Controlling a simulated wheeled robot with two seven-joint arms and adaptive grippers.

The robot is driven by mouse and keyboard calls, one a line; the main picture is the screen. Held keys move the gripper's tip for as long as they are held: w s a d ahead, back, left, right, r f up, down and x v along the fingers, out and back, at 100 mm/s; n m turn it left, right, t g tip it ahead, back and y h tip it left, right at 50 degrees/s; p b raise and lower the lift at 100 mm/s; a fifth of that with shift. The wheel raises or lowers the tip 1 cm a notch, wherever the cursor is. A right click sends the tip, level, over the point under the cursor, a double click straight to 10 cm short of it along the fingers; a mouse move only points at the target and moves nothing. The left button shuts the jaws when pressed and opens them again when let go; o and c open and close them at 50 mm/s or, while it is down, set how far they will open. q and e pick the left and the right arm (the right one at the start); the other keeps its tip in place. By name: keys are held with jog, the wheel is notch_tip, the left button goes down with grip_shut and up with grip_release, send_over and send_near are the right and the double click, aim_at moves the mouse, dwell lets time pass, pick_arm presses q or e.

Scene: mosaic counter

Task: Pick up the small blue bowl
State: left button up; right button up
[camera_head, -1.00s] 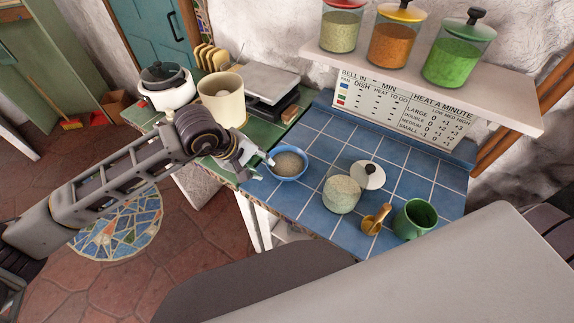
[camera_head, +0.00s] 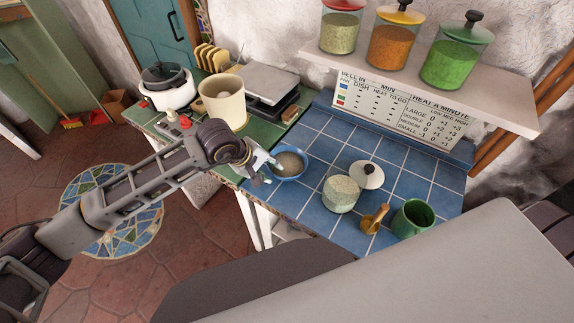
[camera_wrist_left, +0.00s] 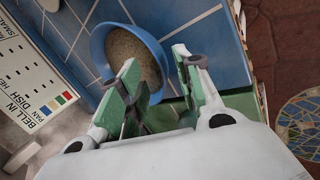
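The small blue bowl (camera_head: 290,179) stands upright on the blue tiles near the counter's left part, filled with a brownish grainy stuff. It also shows in the left wrist view (camera_wrist_left: 98,48), partly covered by a finger. My left gripper (camera_head: 271,170) is at the bowl's left side. In the left wrist view the left gripper (camera_wrist_left: 157,60) is open, with one finger overlapping the bowl's inside and the other outside its rim. The near rim lies between the fingers in that picture. I cannot tell whether either finger touches it. My right gripper is not in view.
A glass jar (camera_head: 342,196), a white lid (camera_head: 367,175), a small brass-coloured item (camera_head: 375,219) and a green mug (camera_head: 412,219) stand to the right. A cream pot (camera_head: 223,102) and scale (camera_head: 268,82) stand behind left. A shelf (camera_head: 440,80) with jars overhangs the back.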

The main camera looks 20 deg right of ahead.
aim_at(280, 174)
pick_arm(q)
jog(key=shift+p+x, duration=0.35)
jog(key=shift+x, duration=1.4)
jog(key=shift+d, duration=0.1)
grip_shut()
jog(key=shift+r, duration=0.1)
